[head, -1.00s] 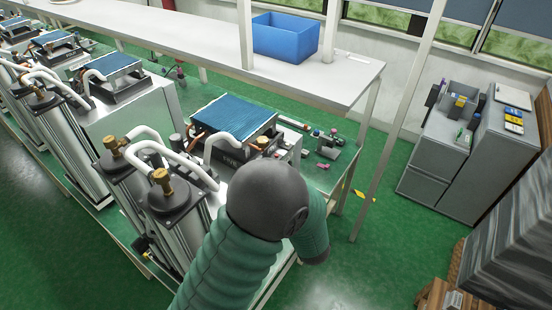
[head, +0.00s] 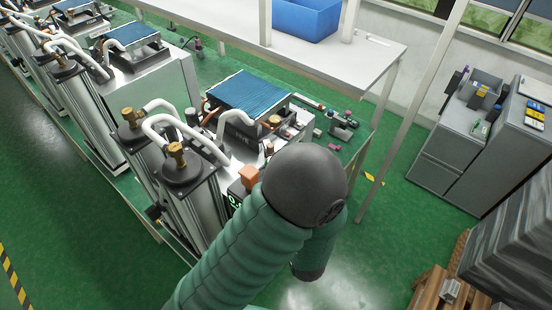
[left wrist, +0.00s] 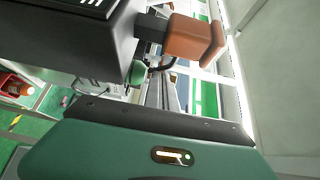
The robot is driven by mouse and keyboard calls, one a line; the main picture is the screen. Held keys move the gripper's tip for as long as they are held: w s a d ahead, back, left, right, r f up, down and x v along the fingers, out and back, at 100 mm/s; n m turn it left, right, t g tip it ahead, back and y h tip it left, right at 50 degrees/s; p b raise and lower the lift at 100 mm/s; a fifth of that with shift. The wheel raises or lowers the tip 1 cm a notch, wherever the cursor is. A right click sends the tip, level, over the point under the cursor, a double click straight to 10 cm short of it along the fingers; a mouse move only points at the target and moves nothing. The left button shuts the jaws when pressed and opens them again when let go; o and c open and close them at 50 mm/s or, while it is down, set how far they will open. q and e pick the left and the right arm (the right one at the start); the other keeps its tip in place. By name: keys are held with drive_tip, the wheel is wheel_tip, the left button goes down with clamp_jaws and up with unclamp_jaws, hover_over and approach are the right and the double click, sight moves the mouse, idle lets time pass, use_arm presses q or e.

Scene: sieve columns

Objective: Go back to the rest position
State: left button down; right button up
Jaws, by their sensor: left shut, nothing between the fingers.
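My left arm comes in from the bottom of the head view, with a dark grey round elbow in front of the bench's near end. Its lower part hangs down past the elbow, and the hand is hidden there. In the left wrist view, my left gripper (left wrist: 150,115) shows as a green body with a dark front edge. It is shut and holds nothing. A dark box with an orange knob (left wrist: 195,40) is close beyond it. The orange knob (head: 249,175) also shows beside the elbow in the head view. My right gripper is not in view.
Metal sieve columns (head: 190,205) with brass valves and white hoses stand left of my arm. A blue ribbed unit (head: 248,92) sits on the bench behind. Grey cabinets (head: 450,150) stand at the right. Green floor (head: 385,215) is free between bench and cabinets.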

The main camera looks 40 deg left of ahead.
use_arm(q)
drive_tip(key=d+r, duration=0.1)
drive_tip(key=d, duration=0.4)
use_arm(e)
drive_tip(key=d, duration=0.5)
use_arm(q)
drive_tip(key=w+d+f+n+h+b, duration=0.25)
drive_tip(key=f+h+b, duration=0.2)
drive_tip(key=f, duration=0.35)
drive_tip(key=w+d+f+n+h+b, duration=0.1)
drive_tip(key=w+d+f+h+b, duration=0.25)
drive_tip(key=f, duration=0.55)
drive_tip(key=s+d+f+n+g+h+b, duration=0.2)
drive_tip(key=s+d+f+g+h+b, duration=0.15)
drive_tip(key=d+f+h+b, duration=0.2)
drive_tip(key=s+f+n+g+h+b, duration=0.1)
drive_tip(key=s+f+g+b, duration=0.2)
drive_tip(key=s, duration=0.7)
drive_tip(key=shift+a+f+g, duration=0.3)
drive_tip(key=shift+a+g, duration=0.05)
drive_tip(key=shift+g, duration=0.2)
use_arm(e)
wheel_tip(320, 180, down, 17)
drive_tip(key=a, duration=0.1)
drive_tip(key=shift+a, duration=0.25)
